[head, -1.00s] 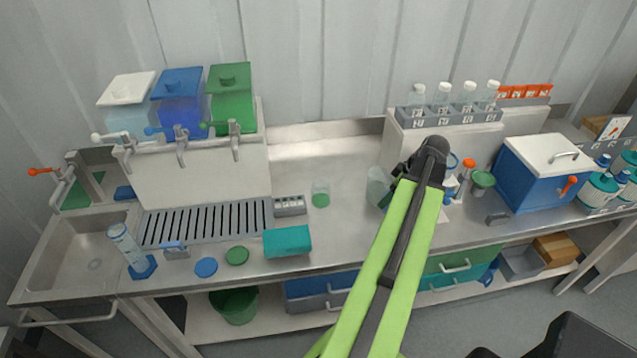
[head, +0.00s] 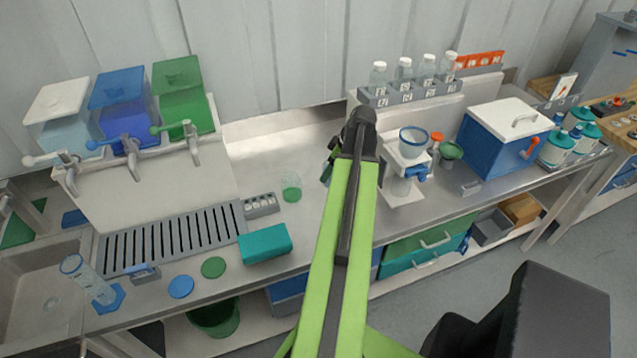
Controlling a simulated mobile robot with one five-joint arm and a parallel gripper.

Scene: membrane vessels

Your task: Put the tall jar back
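I cannot make out the tall jar now; my green arm covers the bench where a tall clear vessel stood earlier. A short clear jar (head: 291,187) with green liquid stands on the bench, left of my arm. My gripper (head: 330,163) is over the middle of the bench, mostly hidden behind the dark wrist at the arm's end. Only a small dark part of it shows at the left. I cannot see whether its fingers are open or holding anything.
A white stand with a blue-rimmed funnel (head: 411,140) is close to the right of my arm. Bottles stand on a grey rack (head: 405,94) behind. A teal box (head: 264,244) lies at the front left. A blue cooler (head: 500,145) is at the right.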

